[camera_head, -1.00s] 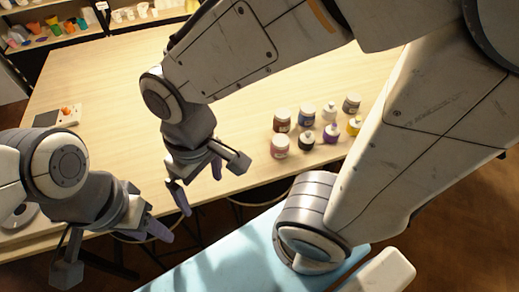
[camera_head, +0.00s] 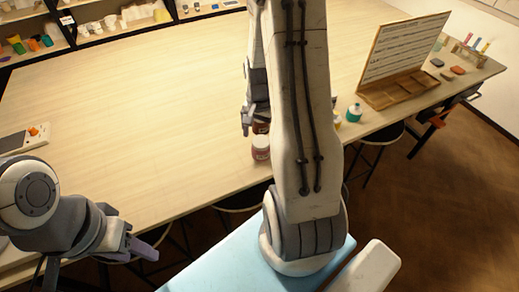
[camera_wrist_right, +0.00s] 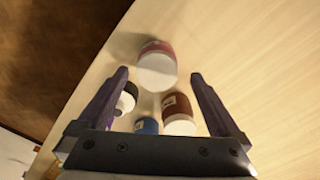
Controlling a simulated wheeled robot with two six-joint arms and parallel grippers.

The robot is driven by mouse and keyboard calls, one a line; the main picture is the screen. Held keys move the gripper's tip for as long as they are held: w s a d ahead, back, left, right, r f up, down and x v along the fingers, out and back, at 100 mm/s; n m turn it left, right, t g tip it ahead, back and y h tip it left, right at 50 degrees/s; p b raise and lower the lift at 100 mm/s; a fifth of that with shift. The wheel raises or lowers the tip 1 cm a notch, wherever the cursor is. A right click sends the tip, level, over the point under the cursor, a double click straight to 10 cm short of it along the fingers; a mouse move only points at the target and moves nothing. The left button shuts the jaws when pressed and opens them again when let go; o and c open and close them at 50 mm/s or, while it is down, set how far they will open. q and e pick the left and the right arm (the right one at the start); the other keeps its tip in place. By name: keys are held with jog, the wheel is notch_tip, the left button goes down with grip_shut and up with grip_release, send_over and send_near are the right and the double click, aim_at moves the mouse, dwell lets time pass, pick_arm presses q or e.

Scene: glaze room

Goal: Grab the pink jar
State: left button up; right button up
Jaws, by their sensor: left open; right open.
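The pink jar (camera_head: 261,148) with a white lid stands near the table's front edge, just left of my right arm in the head view. In the right wrist view the pink jar (camera_wrist_right: 157,68) lies ahead, in line with the gap between the fingertips. My right gripper (camera_wrist_right: 160,76) is open and empty; in the head view (camera_head: 247,128) it is partly hidden by its own arm, beside the jars. I cannot tell its height above the table. My left gripper (camera_head: 142,252) is open and empty at the lower left, away from the jar.
A brown-red jar (camera_wrist_right: 180,112), a blue jar (camera_wrist_right: 147,126) and a black jar (camera_wrist_right: 126,98) stand close to the pink one. A teal jar (camera_head: 354,112) and a wooden rack (camera_head: 400,90) are further right. The table's left half (camera_head: 130,110) is mostly clear.

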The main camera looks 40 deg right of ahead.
aim_at(261, 141)
jog(key=shift+f, duration=0.7)
jog(key=f+p, duration=0.1)
jog(key=f, duration=0.1)
jog(key=f+p, duration=0.1)
jog(key=shift+s+d+f, duration=0.1)
jog(key=shift+d+f, duration=0.1)
jog(key=shift+f, duration=0.85)
jog(key=shift+c, duration=0.3)
jog(key=c, duration=1.4)
